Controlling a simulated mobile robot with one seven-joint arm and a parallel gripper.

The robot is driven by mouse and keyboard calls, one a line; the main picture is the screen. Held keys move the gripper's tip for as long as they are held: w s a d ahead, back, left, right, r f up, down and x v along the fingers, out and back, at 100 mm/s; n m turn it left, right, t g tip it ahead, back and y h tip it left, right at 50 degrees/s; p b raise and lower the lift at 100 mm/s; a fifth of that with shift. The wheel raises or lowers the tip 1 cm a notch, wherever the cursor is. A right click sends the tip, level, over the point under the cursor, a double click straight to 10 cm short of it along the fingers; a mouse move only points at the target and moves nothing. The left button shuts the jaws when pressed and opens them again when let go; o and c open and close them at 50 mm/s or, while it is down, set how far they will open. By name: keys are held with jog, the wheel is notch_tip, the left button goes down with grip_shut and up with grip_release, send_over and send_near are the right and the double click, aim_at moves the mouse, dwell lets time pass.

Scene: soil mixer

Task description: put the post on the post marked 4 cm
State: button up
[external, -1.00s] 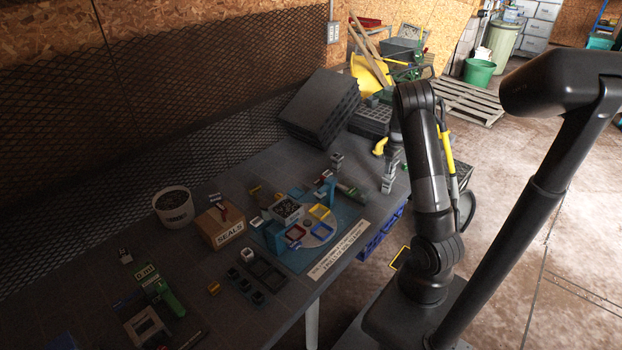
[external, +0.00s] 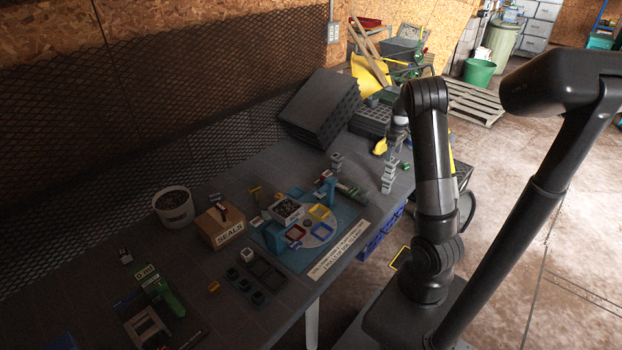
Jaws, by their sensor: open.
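A grey stepped post stack (external: 389,177) stands upright near the right end of the bench. A shorter grey post (external: 336,162) stands to its left. Any 4 cm marking is too small to read, so I cannot tell which post carries it. My gripper (external: 396,142) is open and small in the view, above the right-hand stack and partly merged with the dark background. I see nothing held in it. Whether its fingertips touch the top of the stack cannot be told.
A blue fixture with a round plate (external: 318,233) and coloured frames fills the bench middle. A SEALS box (external: 220,226), a white bucket (external: 174,207) and small dark blocks lie left. Black crates (external: 318,105) stand behind; a yellow object (external: 380,146) is close to my gripper.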

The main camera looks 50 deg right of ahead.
notch_tip(320, 180, up, 5)
jog(key=shift+f, duration=0.1)
jog(key=shift+w+a+r, duration=0.1)
jog(key=shift+a+r, duration=0.1)
jog(key=shift+a, duration=0.15)
jog(key=a+r+t, duration=0.2)
jog(key=a+r, duration=0.2)
jog(key=a, duration=0.7)
jog(key=a+r+t, duration=0.1)
jog(key=a+r, duration=0.3)
jog(key=a, duration=0.8)
jog(key=s+a+t, duration=0.2)
jog(key=s+a, duration=0.9)
jog(key=a, duration=0.5)
jog(key=shift+a+r+t, duration=0.15)
jog(key=shift+r+t, duration=0.15)
jog(key=shift+s, duration=0.1)
